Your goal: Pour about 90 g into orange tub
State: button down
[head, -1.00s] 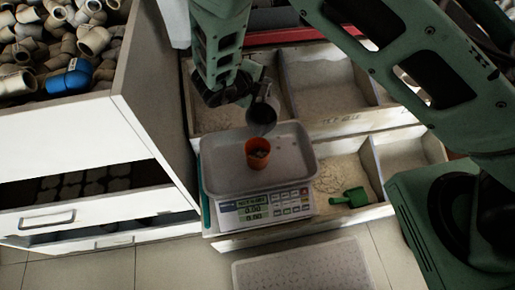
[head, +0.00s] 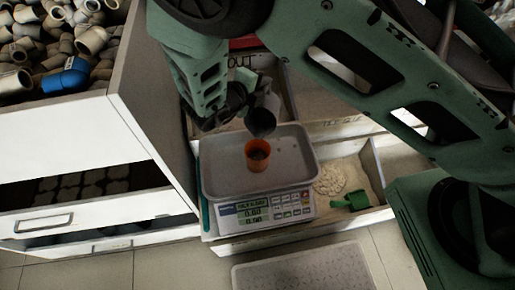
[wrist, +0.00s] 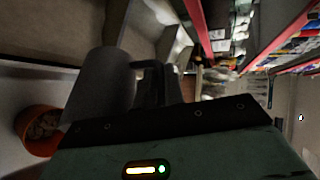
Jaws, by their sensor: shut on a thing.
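The orange tub (head: 257,160) stands upright on the tray of the scale (head: 215,182). Some brownish material shows inside it; the tub also shows in the wrist view (wrist: 36,145). My gripper (head: 243,98) is shut on a dark grey cup (head: 262,120), which also shows in the wrist view (wrist: 101,85). The cup is tilted, its dark mouth facing the tub from just above and behind it, apart from it. The cup's contents are hidden, and no falling stream is clear. The scale's display (head: 253,215) is lit, but its digits are too small to read surely.
Bins with pale powder (head: 335,178) lie behind and right of the scale, with a green scoop (head: 356,199) in one. A white cabinet (head: 70,135) with pipe fittings stands at left. A grey mat (head: 305,270) lies on the floor in front.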

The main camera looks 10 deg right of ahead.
jog(key=shift+s+a+r+t+h+b, duration=0.25)
jog(key=shift+s+a+r+t+b, duration=0.15)
jog(key=shift+s, duration=0.2)
jog(key=shift+s+a+r+t+h+b, duration=0.15)
jog(key=shift+s+r+t+h+b, duration=0.1)
jog(key=shift+s+t+b, duration=0.25)
dwell(1.6)
jog(key=shift+s+a+r+m+t+h+b, duration=0.25)
jog(key=shift+s+a+t+h+b, duration=0.1)
jog(key=shift+s+b, duration=0.35)
jog(key=shift+s+a+r+m+t+h+b, duration=0.1)
jog(key=shift+s+a+m+t+h+b, duration=0.25)
jog(key=shift+s+b, duration=0.35)
jog(key=shift+s+a+r+m+t+h+b, duration=0.2)
jog(key=shift+s+a+t+h+b, duration=0.15)
jog(key=shift+s+b, duration=0.35)
dwell(2.7)
